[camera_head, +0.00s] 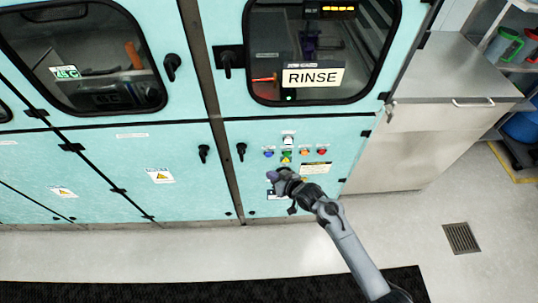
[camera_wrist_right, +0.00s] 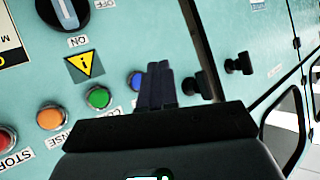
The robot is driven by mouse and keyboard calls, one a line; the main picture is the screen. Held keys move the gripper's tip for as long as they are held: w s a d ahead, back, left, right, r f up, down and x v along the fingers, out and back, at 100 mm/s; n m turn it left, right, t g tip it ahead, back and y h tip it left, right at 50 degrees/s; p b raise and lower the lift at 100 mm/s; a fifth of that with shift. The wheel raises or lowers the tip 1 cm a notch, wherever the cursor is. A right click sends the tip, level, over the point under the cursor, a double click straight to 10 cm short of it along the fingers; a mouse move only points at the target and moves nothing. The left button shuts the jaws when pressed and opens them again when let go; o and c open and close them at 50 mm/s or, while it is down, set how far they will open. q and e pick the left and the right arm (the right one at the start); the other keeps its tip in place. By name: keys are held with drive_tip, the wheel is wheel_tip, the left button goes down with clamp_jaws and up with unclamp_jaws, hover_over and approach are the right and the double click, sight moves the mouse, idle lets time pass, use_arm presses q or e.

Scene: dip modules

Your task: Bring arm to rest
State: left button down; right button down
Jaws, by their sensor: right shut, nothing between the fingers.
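My right arm (camera_head: 346,245) reaches in from the lower right of the head view. Its gripper (camera_head: 272,176) is in front of the teal machine's lower panel, just below the row of coloured buttons. In the right wrist view the two dark fingers (camera_wrist_right: 160,75) are together with nothing between them. They overlap the panel near the blue button (camera_wrist_right: 137,80). I cannot tell the exact gap to the panel, but no button looks held. My left arm and gripper are not in view.
Green (camera_wrist_right: 98,97), orange (camera_wrist_right: 52,117) and red (camera_wrist_right: 6,138) buttons line the panel. A RINSE sign (camera_head: 312,77) hangs at the window above. A steel cabinet (camera_head: 425,125) stands right. A floor drain (camera_head: 461,238) and dark mat (camera_head: 150,292) lie on otherwise open floor.

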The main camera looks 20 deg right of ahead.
idle(0.5)
drive_tip(key=s+f+g, duration=0.1)
drive_tip(key=s+f, duration=0.5)
drive_tip(key=f, duration=0.1)
drive_tip(key=s+r+g+h, duration=0.2)
drive_tip(key=s+r+g, duration=0.1)
drive_tip(key=s, duration=1.6)
drive_tip(key=s+d+r+g+h, duration=0.2)
drive_tip(key=s+d+r+g, duration=0.15)
drive_tip(key=s+r, duration=0.7)
wheel_tip(320, 180, up, 24)
drive_tip(key=w+p, duration=0.1)
drive_tip(key=p, duration=2.3)
wheel_tip(320, 180, down, 45)
drive_tip(key=b, duration=4.6)
drive_tip(key=shift+a+n, duration=0.3)
drive_tip(key=shift+a, duration=0.05)
